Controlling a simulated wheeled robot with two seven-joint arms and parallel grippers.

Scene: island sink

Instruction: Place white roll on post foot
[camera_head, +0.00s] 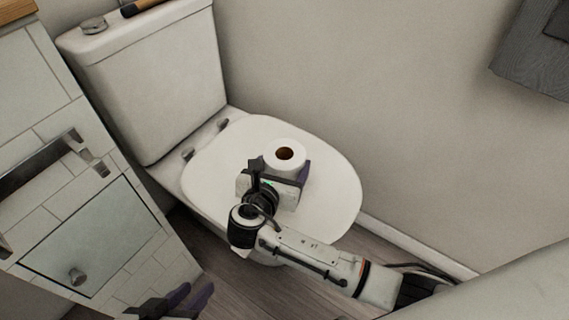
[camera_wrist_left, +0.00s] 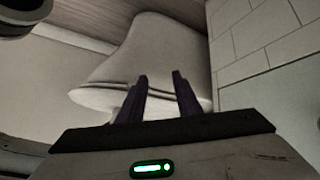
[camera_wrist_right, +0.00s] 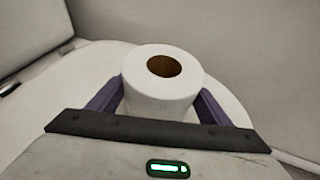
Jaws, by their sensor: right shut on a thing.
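The white roll (camera_head: 289,166), upright with a brown core hole, is at the toilet's closed lid in the head view. My right gripper (camera_head: 284,172) is shut on it, one purple finger on each side. The right wrist view shows the roll (camera_wrist_right: 162,98) between the fingers. I cannot tell whether the roll touches the lid or is just above it. My left gripper (camera_head: 188,297) is low at the bottom edge of the head view. In the left wrist view its two fingers (camera_wrist_left: 160,95) stand apart with nothing between them. I see no post foot.
The toilet lid (camera_head: 235,150) is otherwise bare. The tank (camera_head: 150,85) stands behind it, with a brown-handled item (camera_head: 140,7) on top. A tiled cabinet (camera_head: 95,225) with a towel bar and knob is on the left. Dark cloth (camera_head: 530,50) hangs at the upper right.

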